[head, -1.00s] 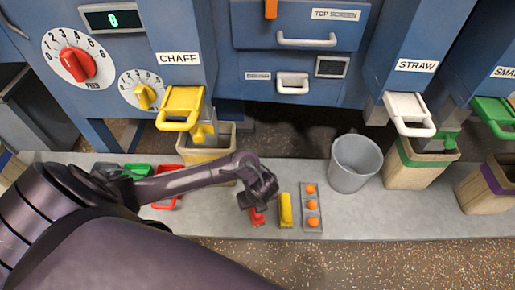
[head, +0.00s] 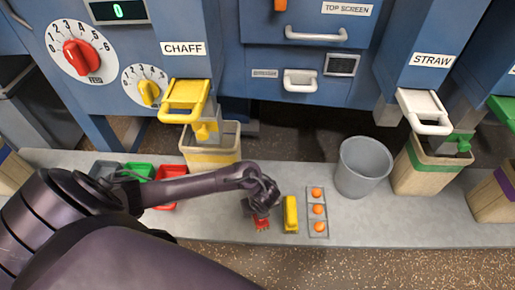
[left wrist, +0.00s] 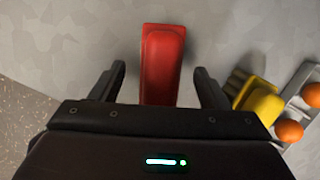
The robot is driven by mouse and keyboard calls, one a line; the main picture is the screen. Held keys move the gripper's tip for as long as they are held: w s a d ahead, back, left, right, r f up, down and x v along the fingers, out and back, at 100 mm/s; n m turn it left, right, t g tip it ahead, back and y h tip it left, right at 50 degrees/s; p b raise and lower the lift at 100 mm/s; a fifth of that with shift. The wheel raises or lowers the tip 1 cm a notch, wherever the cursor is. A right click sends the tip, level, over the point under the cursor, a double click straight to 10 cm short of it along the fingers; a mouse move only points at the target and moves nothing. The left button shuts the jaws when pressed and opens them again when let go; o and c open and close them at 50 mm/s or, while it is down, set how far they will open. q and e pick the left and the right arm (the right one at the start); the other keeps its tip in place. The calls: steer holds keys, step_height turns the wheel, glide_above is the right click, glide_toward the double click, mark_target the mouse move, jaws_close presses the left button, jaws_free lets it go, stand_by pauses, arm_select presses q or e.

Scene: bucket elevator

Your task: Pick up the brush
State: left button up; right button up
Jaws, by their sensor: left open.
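A red, long, narrow object (left wrist: 162,62) lies on the grey bench between the fingers of my left gripper (left wrist: 160,80). In the head view the red object (head: 261,224) shows a jagged end below my left gripper (head: 262,203). The gripper is open, with a finger on each side and visible gaps. Part of the red object is hidden by the gripper. A yellow object (head: 290,214) lies just to its right, and in the left wrist view the yellow object (left wrist: 262,101) has a dark ribbed side. I cannot tell for certain which one is the brush.
A grey tray (head: 317,227) with orange balls lies right of the yellow object. A grey bucket (head: 362,168) stands farther right. Red (head: 166,172) and green (head: 139,171) bins are behind my left arm. A wooden bin (head: 211,158) stands under the chaff chute (head: 186,96).

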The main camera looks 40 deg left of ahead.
arm_select(q)
steer(key=shift+f, duration=0.1)
steer(key=shift+c, duration=0.4)
steer(key=c, duration=1)
steer(key=shift+c, duration=0.2)
